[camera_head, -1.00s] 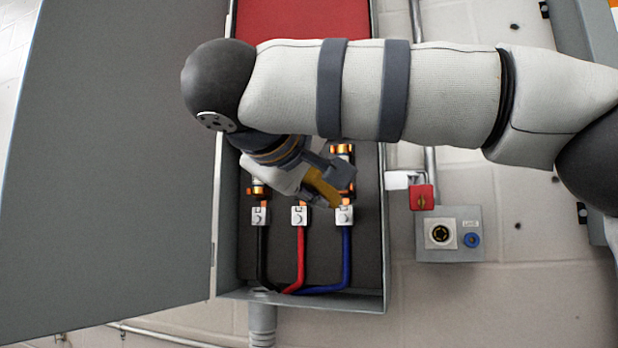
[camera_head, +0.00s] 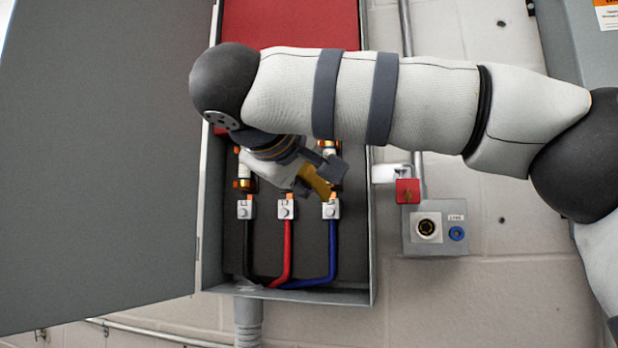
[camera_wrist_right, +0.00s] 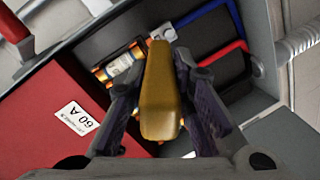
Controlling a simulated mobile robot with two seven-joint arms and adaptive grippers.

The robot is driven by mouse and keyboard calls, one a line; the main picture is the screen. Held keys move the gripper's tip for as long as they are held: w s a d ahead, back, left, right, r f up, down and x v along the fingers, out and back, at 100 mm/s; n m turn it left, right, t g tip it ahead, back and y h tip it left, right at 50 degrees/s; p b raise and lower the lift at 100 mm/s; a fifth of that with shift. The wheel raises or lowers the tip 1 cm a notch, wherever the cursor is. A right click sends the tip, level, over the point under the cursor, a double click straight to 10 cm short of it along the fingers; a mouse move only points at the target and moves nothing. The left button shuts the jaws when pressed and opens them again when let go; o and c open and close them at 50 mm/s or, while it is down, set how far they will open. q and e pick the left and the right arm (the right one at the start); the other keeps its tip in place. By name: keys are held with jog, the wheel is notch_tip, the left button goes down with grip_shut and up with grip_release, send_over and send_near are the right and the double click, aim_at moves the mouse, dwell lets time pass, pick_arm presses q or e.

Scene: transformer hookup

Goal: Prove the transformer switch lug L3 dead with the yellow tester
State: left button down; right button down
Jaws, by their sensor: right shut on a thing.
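The yellow tester (camera_head: 314,181) is held in my right gripper (camera_head: 318,172), inside the open switch box. In the right wrist view the tester (camera_wrist_right: 160,92) lies between the two fingers of the gripper (camera_wrist_right: 160,105). Its far end points at the lug with the blue cable (camera_head: 331,209), the rightmost of three lugs. The tip is at or very near that lug; I cannot tell whether it touches. The lug also shows in the right wrist view (camera_wrist_right: 163,33). The lugs with the red cable (camera_head: 286,209) and black cable (camera_head: 245,209) are to its left. My left gripper is out of view.
The box's grey door (camera_head: 100,150) stands open at the left. A red panel (camera_head: 290,22) covers the upper box. A red padlock (camera_head: 407,191) hangs at the box's right edge, above a small grey socket box (camera_head: 435,240). Fuses (camera_head: 245,172) sit above the lugs.

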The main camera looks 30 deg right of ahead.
jog(key=shift+w+d, duration=0.35)
jog(key=shift+d, duration=0.05)
dwell(1.7)
jog(key=f+v, duration=0.1)
jog(key=v, duration=0.6)
jog(key=shift+f, duration=0.1)
dwell(0.4)
